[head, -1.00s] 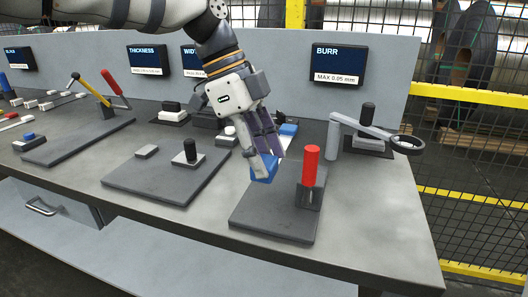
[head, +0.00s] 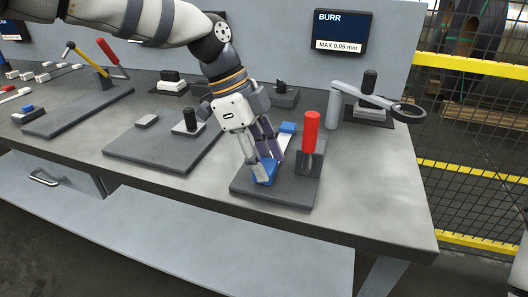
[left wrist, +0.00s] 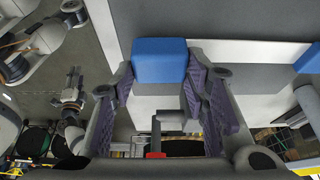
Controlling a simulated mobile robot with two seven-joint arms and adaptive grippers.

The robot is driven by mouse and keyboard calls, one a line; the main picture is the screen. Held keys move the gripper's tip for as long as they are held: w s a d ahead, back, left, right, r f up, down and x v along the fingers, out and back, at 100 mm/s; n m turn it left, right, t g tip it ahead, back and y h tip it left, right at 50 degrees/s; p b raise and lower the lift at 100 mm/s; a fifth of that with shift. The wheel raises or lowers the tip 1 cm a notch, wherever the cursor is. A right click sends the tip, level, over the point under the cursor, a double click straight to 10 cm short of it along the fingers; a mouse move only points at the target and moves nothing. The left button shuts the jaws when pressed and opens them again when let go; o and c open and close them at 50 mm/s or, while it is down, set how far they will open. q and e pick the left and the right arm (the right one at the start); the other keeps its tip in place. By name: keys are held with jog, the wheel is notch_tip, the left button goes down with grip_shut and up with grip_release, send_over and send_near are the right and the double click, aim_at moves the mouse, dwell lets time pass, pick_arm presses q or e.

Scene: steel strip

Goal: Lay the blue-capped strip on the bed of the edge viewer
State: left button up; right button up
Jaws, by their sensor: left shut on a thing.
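My left gripper (head: 264,160) is shut on the blue-capped strip (head: 287,141), gripping it by a blue end (head: 266,174). The pale strip runs back from the fingers to another blue end (head: 287,127). I take the dark plate (head: 255,190) in front of the BURR sign, with the upright red handle (head: 311,133), as the edge viewer's bed. The strip is low over its left part, left of the handle; I cannot tell whether it touches. In the left wrist view the blue end (left wrist: 160,60) sits between the fingertips.
A grey arm with a ring (head: 408,111) stands behind and right of the plate. Left of it is another dark plate (head: 150,155) with a black knob (head: 191,119). The bench front right (head: 370,200) is clear. A mesh fence (head: 475,140) stands beyond the bench.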

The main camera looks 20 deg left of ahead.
pick_arm(q)
jog(key=shift+f, duration=0.2)
dwell(0.3)
jog(key=o, duration=1.3)
jog(key=shift+o, duration=0.2)
jog(key=v, duration=1.2)
